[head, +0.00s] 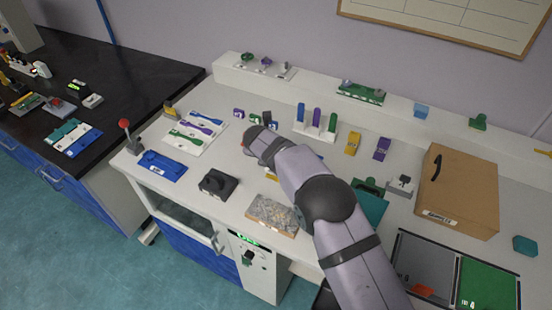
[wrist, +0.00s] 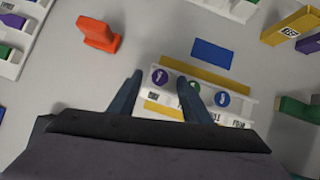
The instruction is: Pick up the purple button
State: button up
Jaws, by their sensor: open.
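The purple button (wrist: 159,77) is a round disc with a pale mark, at the left end of a white holder (wrist: 243,121) in the wrist view. A green button (wrist: 194,88) and a blue button (wrist: 222,99) sit to its right in the same row. My gripper (wrist: 160,75) is open, its dark fingers on either side of the purple button in the picture, the right finger partly covering the green one. I cannot tell how high the fingertips are above it. In the head view my arm hides the buttons and the fingers.
Yellow bars (wrist: 205,75) flank the holder, and a blue block (wrist: 213,54) lies beyond it. An orange piece (wrist: 99,33) stands at upper left. In the head view, a black device (head: 218,183), a stone-like slab (head: 272,215) and a cardboard box (head: 459,190) stand on the bench.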

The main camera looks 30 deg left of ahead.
jog(key=shift+w+f, duration=0.25)
jog(key=shift+f, duration=0.15)
jog(key=c, duration=1.1)
grip_shut()
jog(key=shift+r, duration=0.1)
notch_tip(320, 180, up, 10)
jog(key=b, duration=0.2)
